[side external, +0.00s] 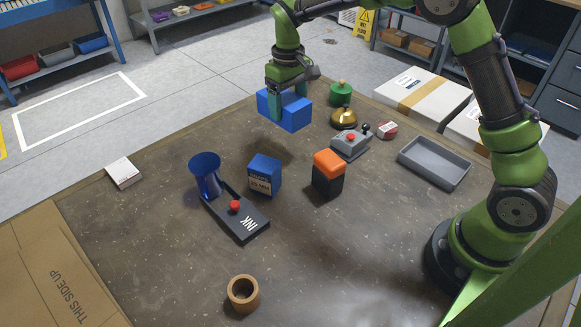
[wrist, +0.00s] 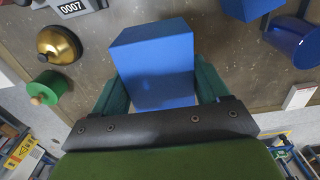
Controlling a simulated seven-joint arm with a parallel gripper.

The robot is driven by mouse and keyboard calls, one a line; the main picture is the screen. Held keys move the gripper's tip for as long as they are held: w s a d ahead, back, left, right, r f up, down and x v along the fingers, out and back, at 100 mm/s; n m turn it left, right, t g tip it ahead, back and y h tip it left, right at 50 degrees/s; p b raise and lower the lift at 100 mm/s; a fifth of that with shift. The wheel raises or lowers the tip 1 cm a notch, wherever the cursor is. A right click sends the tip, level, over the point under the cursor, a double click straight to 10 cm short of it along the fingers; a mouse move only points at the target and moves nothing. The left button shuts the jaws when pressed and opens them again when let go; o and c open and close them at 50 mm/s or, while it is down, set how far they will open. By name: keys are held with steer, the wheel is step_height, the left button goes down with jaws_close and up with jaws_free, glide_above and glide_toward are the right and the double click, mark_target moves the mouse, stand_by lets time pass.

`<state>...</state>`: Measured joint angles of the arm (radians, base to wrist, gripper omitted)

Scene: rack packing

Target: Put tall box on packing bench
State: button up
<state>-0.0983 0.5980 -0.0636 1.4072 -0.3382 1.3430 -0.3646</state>
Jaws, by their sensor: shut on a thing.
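My gripper (side external: 286,94) is shut on a plain blue box (side external: 287,114) and holds it lying lengthwise in the air over the back part of the brown packing bench (side external: 190,280). A shadow lies on the bench below it. In the wrist view the held blue box (wrist: 153,65) sits between the two green fingers of my gripper (wrist: 160,88). A second, smaller blue box with a printed label (side external: 264,175) stands upright on the bench. The pictures do not name which one is the tall box.
A blue cup (side external: 206,175), black tray (side external: 238,217), orange-topped black box (side external: 328,175), joystick box (side external: 350,146), gold bell (side external: 343,117), green weight (side external: 340,95) and grey tray (side external: 433,163) stand around. Bare bench lies at front right.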

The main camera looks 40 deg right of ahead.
mark_target(284, 99)
steer(key=w, duration=0.2)
steer(key=w+a, duration=0.1)
steer(key=w, duration=0.1)
steer(key=shift+w+a, duration=0.15)
steer(key=shift+w, duration=0.1)
step_height(284, 99, down, 10)
steer(key=shift+r, duration=0.2)
steer(key=shift+f, duration=0.1)
